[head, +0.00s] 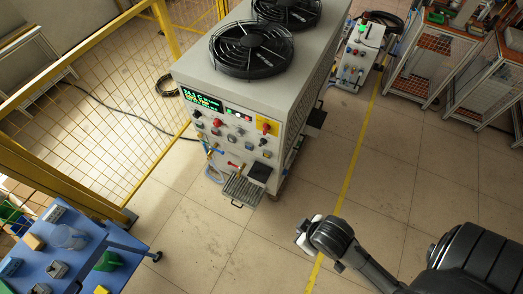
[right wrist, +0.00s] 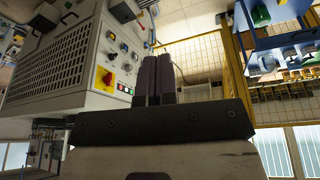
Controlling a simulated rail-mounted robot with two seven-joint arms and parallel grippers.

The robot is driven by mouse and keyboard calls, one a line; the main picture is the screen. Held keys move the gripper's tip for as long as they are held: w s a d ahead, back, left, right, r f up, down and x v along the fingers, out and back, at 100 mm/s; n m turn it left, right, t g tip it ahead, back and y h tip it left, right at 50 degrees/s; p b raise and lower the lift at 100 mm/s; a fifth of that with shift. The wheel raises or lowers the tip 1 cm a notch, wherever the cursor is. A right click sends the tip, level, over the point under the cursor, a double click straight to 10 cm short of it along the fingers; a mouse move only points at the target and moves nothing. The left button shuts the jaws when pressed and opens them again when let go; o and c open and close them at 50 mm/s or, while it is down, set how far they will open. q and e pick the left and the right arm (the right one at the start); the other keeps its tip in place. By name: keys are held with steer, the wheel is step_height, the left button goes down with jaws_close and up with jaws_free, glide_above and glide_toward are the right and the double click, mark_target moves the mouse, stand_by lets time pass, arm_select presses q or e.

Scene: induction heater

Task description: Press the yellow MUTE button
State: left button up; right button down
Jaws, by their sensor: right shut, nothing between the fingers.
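The induction heater (head: 235,95) is a tall grey cabinet with a front panel of knobs, buttons and a green-lit display (head: 203,99). A yellow plate with a red knob (head: 266,126) is at the panel's upper right; it also shows in the right wrist view (right wrist: 106,78). The yellow MUTE button is too small to pick out, and no label is readable. My right arm comes in from the lower right, its end apart from the panel, over the floor. My right gripper (right wrist: 158,58) shows its two dark fingers together and empty. My left gripper is out of view.
Two black fans (head: 251,48) top the cabinet, and a small grill tray (head: 243,190) juts out below the panel. A yellow mesh fence (head: 85,100) and blue table (head: 55,245) stand left. The floor (head: 215,235) before the cabinet is clear.

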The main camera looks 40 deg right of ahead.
mark_target(267, 155)
arm_select(q)
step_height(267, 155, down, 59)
steer(key=b, duration=5.8)
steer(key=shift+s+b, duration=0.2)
steer(key=shift+b, duration=0.15)
arm_select(e)
steer(key=w+d+f+n+t+h, duration=0.1)
steer(key=w+d+f+t, duration=0.3)
steer(key=w+f, duration=0.9)
steer(key=w+d+f+n+t+h, duration=0.1)
steer(key=w+d+f+t+h, duration=0.2)
steer(key=w+f, duration=1)
steer(key=w+d+f+n+t+h, duration=0.1)
steer(key=w+d+f+t, duration=0.4)
steer(key=w+f, duration=0.8)
step_height(267, 155, down, 5)
steer(key=shift+w+d+f+n+h, duration=0.1)
steer(key=shift+w+d+n+h, duration=0.15)
steer(key=shift+d+h, duration=0.35)
arm_select(q)
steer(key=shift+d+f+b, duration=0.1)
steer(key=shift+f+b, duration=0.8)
steer(key=shift+b, duration=0.05)
arm_select(e)
steer(key=w+d, duration=0.3)
steer(key=d, duration=0.4)
steer(key=shift+w+d, duration=0.2)
steer(key=shift+d, duration=0.2)
